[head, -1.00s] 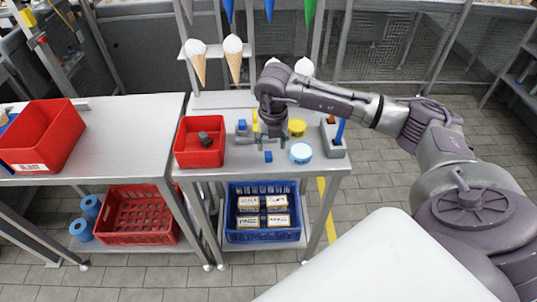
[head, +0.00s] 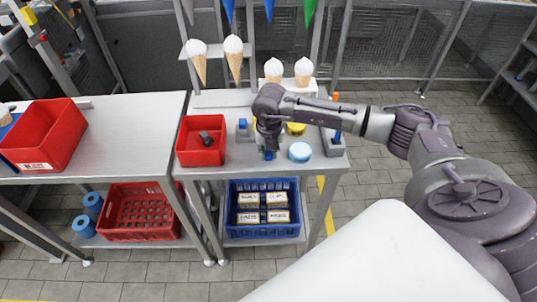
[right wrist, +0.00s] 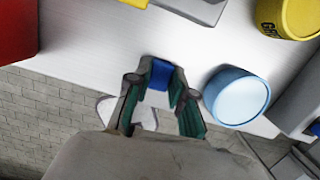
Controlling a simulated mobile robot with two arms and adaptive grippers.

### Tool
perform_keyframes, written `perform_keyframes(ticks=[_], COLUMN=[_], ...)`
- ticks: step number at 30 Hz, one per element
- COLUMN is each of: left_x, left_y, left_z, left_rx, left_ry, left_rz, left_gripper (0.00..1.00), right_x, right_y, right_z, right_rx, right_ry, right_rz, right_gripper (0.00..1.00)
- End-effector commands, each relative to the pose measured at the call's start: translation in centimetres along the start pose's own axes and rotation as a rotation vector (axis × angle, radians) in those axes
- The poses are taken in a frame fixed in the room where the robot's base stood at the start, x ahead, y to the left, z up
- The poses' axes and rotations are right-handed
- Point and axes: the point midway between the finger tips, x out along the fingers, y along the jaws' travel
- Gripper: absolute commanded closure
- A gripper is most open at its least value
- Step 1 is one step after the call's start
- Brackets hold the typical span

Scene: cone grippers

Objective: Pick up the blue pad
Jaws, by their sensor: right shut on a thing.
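The blue pad (head: 269,156) is a small blue block near the front edge of the right-hand metal table. My right gripper (head: 267,151) reaches down over it and partly hides it in the head view. In the right wrist view the blue pad (right wrist: 160,74) sits between the two fingertips of my right gripper (right wrist: 161,80), which is shut on it. Whether the pad still touches the table cannot be told. My left gripper is not in view.
A light blue round tub (head: 300,152) stands close to the right of the gripper, with a yellow tub (head: 296,129) behind it. A red bin (head: 184,160) stands left. A grey holder (head: 334,148) is at the right edge. Ice-cream cones (head: 234,60) stand behind.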

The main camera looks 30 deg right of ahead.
Motion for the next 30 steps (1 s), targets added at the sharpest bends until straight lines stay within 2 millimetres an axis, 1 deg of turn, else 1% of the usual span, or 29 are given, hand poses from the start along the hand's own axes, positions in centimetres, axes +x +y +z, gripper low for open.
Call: perform_keyframes(ticks=[7,11,14,18,20,24,30], left_x=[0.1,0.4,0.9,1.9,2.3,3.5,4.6], left_y=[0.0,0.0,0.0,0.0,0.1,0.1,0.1], left_z=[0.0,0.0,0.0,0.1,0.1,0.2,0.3], left_rx=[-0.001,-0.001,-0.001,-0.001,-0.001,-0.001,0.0], left_ry=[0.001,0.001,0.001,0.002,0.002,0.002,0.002], left_rz=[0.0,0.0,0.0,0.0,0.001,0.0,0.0], left_gripper=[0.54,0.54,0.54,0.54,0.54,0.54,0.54], right_x=[-0.1,-0.7,-1.7,-4.1,-4.7,-6.8,-9.4], right_y=[0.0,0.0,0.0,-0.1,-1.9,-5.1,-9.0], right_z=[0.0,0.2,0.4,0.7,0.5,-0.1,-0.7], right_rx=[0.0,0.001,0.0,0.0,0.003,0.002,0.002], right_ry=[-0.001,-0.002,-0.005,-0.006,-0.004,-0.006,-0.003], right_rz=[0.001,0.002,0.003,0.002,-0.003,-0.004,-0.004], right_gripper=[0.96,0.96,0.96,0.96,0.96,0.96,0.96])
